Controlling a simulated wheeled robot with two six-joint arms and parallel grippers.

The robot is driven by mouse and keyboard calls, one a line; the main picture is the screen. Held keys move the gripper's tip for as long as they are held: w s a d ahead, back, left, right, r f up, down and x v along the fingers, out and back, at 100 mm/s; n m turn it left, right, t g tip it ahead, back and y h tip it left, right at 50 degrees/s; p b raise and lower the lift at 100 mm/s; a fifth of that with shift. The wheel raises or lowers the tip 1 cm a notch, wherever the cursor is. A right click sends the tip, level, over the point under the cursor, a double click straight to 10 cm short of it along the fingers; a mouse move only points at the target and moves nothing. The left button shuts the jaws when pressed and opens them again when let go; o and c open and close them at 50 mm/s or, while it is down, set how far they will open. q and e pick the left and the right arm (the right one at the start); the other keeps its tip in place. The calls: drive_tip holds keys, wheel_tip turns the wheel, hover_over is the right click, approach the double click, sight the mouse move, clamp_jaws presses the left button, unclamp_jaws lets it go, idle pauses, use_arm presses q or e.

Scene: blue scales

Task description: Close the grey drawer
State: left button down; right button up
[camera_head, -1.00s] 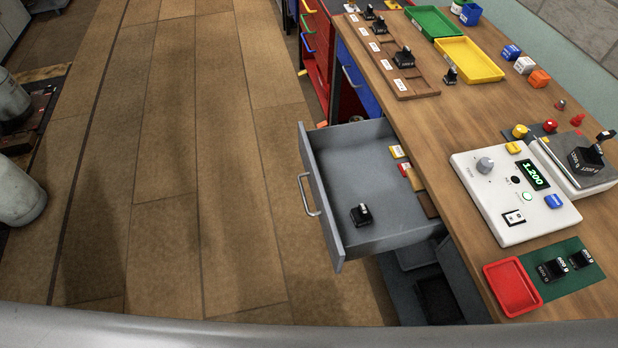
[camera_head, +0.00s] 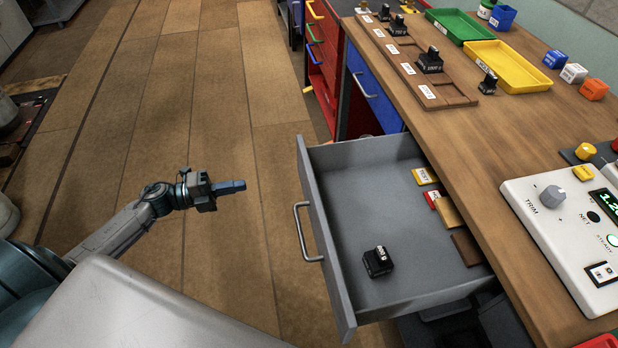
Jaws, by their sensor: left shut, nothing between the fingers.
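The grey drawer (camera_head: 322,235) stands pulled out from the workbench, its front panel facing left. Its silver handle (camera_head: 301,232) is on that front. Inside lie a black weight (camera_head: 378,262), small yellow and red items (camera_head: 424,176) and brown blocks (camera_head: 466,248). My left gripper (camera_head: 238,186) is shut and empty, pointing right. It is left of the drawer front, apart from it, above and left of the handle in the picture. My right gripper is not in view.
The wooden bench top (camera_head: 460,150) carries a white scale console (camera_head: 565,225), a yellow tray (camera_head: 510,66) and a green tray (camera_head: 465,25). A blue drawer (camera_head: 372,90) and red drawers (camera_head: 322,60) look shut behind. The floor left of the drawer is clear.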

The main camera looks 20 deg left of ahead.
use_arm(q)
drive_tip(key=p, duration=0.2)
approach(302, 175)
drive_tip(key=x, duration=0.2)
drive_tip(key=p+x, duration=0.2)
drive_tip(key=x, duration=0.1)
drive_tip(key=shift+d+r, duration=0.3)
drive_tip(key=shift+d, duration=0.05)
drive_tip(key=shift+w+d+f, duration=0.15)
drive_tip(key=shift+w+d, duration=0.25)
drive_tip(key=shift+d, duration=0.1)
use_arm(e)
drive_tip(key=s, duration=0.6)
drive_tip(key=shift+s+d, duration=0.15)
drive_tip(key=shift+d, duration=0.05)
use_arm(q)
drive_tip(key=shift+w+d, duration=0.1)
